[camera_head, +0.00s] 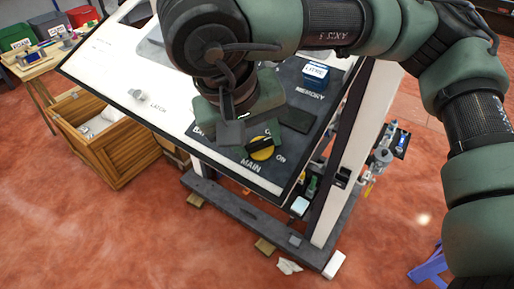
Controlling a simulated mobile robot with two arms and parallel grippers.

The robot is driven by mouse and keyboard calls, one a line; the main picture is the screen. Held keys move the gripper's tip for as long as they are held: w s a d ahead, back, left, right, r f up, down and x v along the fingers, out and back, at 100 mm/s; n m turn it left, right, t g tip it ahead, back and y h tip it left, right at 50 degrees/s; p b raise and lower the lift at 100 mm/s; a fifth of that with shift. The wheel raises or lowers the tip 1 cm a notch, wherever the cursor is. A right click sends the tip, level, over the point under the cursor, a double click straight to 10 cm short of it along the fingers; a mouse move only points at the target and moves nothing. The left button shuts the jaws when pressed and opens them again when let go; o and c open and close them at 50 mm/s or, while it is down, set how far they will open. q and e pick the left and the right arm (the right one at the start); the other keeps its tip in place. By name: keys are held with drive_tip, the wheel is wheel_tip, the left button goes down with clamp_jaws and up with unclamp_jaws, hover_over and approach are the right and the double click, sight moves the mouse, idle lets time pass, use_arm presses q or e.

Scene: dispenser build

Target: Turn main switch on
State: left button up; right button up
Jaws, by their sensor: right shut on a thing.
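The main switch (263,154) is a round yellow knob with a dark handle across it, near the lower edge of the tilted dark panel. The word MAIN is printed below it and ON to its lower right. Another label above it is partly hidden by my gripper. My right gripper (250,139) reaches down from above and is shut on the switch's handle. Its fingers cover part of the handle, so I cannot tell exactly how far the knob is turned. My left gripper is out of view.
A blue box (315,75) sits on the panel above the word MEMORY. The white board (110,80) extends to the left. A wooden crate (108,140) stands on the floor at left. The panel's dark frame (240,212) stands below, with open reddish floor in front.

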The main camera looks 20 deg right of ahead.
drive_tip(key=m+b, duration=0.2)
drive_tip(key=m, duration=0.2)
drive_tip(key=shift+f+m, duration=0.1)
drive_tip(key=shift+m, duration=0.2)
drive_tip(key=m+b, duration=0.2)
drive_tip(key=m, duration=0.3)
drive_tip(key=shift+m, duration=0.3)
drive_tip(key=shift+b, duration=0.3)
drive_tip(key=o, duration=1.4)
drive_tip(key=shift+r, duration=0.25)
drive_tip(key=v, duration=0.7)
drive_tip(key=shift+a+r, duration=0.15)
drive_tip(key=shift+r, duration=0.1)
